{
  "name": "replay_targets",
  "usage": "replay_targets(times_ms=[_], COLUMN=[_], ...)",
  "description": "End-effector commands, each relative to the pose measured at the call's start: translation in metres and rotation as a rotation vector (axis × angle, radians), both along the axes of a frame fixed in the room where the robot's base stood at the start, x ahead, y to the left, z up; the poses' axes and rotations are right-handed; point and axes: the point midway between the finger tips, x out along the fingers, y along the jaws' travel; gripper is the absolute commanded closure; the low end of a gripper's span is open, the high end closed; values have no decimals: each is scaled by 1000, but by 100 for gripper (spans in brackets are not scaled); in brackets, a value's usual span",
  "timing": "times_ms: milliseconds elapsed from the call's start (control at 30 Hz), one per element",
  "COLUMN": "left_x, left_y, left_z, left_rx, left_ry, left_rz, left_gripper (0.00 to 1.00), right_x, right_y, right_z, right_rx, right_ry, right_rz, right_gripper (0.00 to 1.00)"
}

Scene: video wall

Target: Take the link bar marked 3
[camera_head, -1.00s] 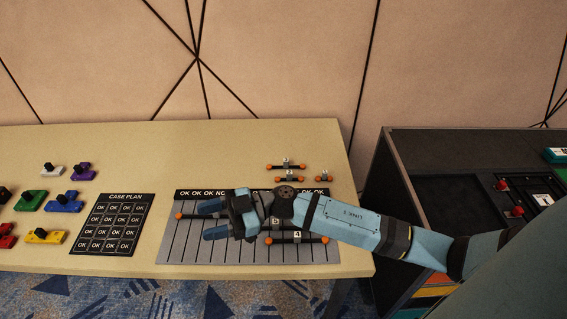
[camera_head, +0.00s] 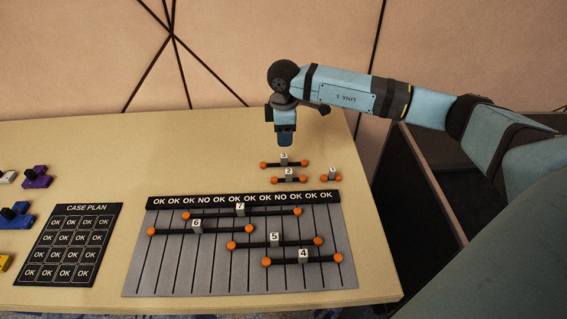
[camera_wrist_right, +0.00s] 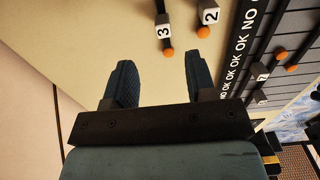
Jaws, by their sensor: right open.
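The link bar marked 3 (camera_head: 284,160) is a short black bar with orange ball ends and a white-topped grey block. It lies on the tan table behind the grey board, just behind the bar marked 2 (camera_head: 289,175). My right gripper (camera_head: 285,138) is above the table behind bar 3, pointing down, apart from it. In the right wrist view bar 3 (camera_wrist_right: 163,28) shows at the top, beyond the fingertips. Both fingers are spread there with nothing between them (camera_wrist_right: 158,75). My left gripper is not in view.
A small third bar (camera_head: 331,176) lies to the right of bar 2. The grey board (camera_head: 150,275) carries longer bars marked 4, 5, 6 and 7. A CASE PLAN panel (camera_head: 87,208) and coloured pieces lie to the left. A dark cabinet (camera_head: 425,190) stands at the right.

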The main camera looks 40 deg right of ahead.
Motion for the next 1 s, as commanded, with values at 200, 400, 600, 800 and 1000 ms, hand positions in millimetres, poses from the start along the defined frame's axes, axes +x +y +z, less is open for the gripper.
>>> replay_targets(times_ms=[200,400,600,800,1000], left_x=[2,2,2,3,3], left_y=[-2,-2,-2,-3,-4], left_z=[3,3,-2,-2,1], left_rx=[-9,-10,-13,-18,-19], left_ry=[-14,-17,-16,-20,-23], left_rz=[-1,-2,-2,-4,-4], left_gripper=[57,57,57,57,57], right_x=[0,-1,-4,-4,-4], right_y=[0,1,3,3,3], right_z=[-36,-46,-72,-94,-94], right_rx=[3,3,4,4,4], right_ry=[1,-1,1,0,0], right_rz=[1,3,3,4,4], right_gripper=[49,49,49,49,49])
